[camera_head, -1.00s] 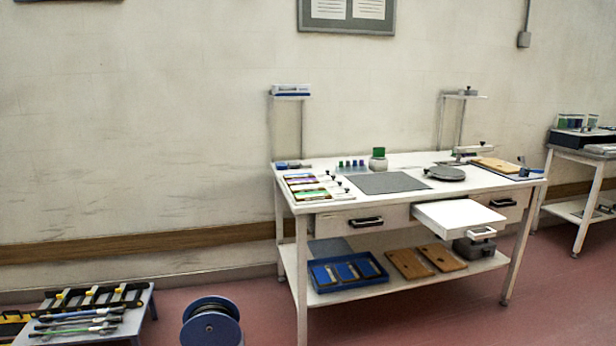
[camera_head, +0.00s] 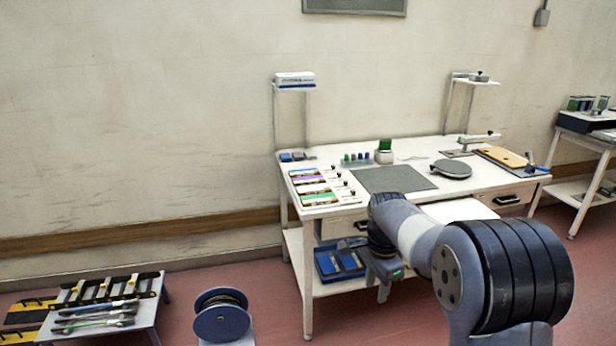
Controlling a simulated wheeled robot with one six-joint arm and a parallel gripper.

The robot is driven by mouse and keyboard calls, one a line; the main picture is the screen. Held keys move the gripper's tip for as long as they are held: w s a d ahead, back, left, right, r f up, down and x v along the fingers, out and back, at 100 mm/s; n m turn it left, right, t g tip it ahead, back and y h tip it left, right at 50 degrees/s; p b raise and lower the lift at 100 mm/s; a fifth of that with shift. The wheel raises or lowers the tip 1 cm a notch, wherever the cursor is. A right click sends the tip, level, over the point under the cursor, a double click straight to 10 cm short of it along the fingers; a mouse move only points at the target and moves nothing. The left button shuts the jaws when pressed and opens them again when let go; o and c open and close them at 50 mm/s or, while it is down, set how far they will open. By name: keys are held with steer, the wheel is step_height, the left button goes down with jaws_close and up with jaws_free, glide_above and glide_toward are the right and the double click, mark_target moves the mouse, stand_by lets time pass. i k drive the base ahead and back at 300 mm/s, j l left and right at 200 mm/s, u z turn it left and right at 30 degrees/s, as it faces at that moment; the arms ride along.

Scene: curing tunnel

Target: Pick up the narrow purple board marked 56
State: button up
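A narrow purple strip (camera_head: 310,181), which looks like the board, lies among several boards in a row at the left end of the white workbench (camera_head: 330,154). A green and a blue-edged board lie in the same row. The number 56 is too small to read. My gripper (camera_head: 386,290) hangs in front of the bench, below the tabletop and to the right of the purple strip, well apart from it. Its fingers point down and are small and dark, so I cannot tell whether they are open.
A grey mat (camera_head: 395,179) and a round grey plate (camera_head: 451,169) are on the tabletop. A pulled-out drawer (camera_head: 460,211) is partly behind my arm. A blue tray (camera_head: 326,268) sits on the lower shelf. A cable reel (camera_head: 222,322) and a low tool table (camera_head: 148,312) stand at left.

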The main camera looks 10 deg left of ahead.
mark_target(314, 180)
steer(key=i+j+z, duration=0.15)
steer(key=i+j, duration=0.95)
steer(key=i+j+z, duration=0.1)
steer(key=i+j, duration=1.05)
